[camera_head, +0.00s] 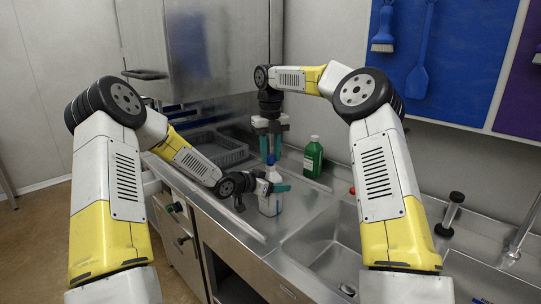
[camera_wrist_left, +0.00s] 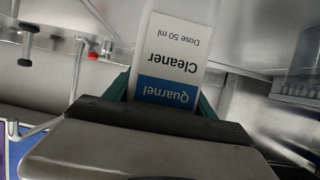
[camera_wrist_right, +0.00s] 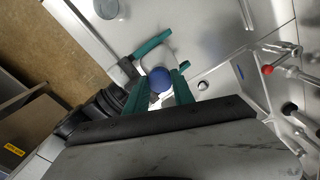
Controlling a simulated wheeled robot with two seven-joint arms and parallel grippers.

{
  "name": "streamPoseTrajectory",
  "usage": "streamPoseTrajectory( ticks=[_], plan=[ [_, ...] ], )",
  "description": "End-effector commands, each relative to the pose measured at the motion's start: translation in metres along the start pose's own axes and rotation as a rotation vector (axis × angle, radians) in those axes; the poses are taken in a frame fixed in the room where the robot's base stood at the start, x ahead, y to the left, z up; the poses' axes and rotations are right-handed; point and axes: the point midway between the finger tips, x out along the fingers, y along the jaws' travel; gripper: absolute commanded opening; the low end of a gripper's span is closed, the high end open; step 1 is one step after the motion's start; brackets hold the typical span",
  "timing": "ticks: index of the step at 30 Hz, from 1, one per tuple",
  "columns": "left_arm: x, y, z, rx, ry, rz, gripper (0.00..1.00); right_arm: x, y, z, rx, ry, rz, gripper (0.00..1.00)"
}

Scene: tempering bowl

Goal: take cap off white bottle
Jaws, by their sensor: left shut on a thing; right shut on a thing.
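The white bottle (camera_head: 270,204) stands upright on the steel counter, with a label reading "Quarnel Cleaner" (camera_wrist_left: 170,65) that appears upside down in the left wrist view. My left gripper (camera_head: 279,187) is shut around the bottle's upper body from the side. My right gripper (camera_head: 270,147) points straight down above the bottle, its teal fingers shut on the blue cap (camera_head: 270,159). The cap also shows between those fingertips in the right wrist view (camera_wrist_right: 160,79). It is over the bottle's top; I cannot tell whether they still touch.
A green bottle (camera_head: 313,158) stands behind to the right. A grey crate (camera_head: 215,149) sits at the back left. The sink basin (camera_head: 325,243) lies to the right, with a black-topped fitting (camera_head: 449,214) beyond it. The counter's front edge is close to the bottle.

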Motion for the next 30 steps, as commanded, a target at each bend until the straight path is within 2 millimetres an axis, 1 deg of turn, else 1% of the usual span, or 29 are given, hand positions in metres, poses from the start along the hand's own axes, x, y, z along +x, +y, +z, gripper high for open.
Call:
streamPoseTrajectory(
  ticks=[9,12,18,19,22,23,30],
  plan=[
    [0.000,0.000,0.000,0.000,0.000,-0.001,0.00,-0.034,0.000,0.001,0.000,-0.002,0.000,0.00],
    [0.000,0.000,0.000,0.000,0.000,-0.001,0.00,-0.039,0.000,0.000,0.000,0.000,-0.001,0.00],
    [0.000,0.000,0.000,0.000,0.000,-0.001,0.00,-0.040,0.000,0.000,0.000,0.000,0.000,0.00],
    [0.000,0.000,0.000,0.000,0.000,-0.001,0.67,-0.040,0.000,0.000,0.000,0.000,0.000,0.00],
    [0.000,-0.001,0.000,0.000,0.000,-0.001,0.87,-0.040,0.000,0.000,0.000,0.000,0.000,0.00],
    [0.000,0.000,0.000,0.000,0.000,-0.001,0.89,-0.040,0.000,0.000,0.000,0.000,0.000,0.00],
    [0.000,0.000,0.000,0.000,0.000,-0.001,0.89,-0.039,0.000,0.000,0.000,0.000,0.000,0.00]
  ],
)
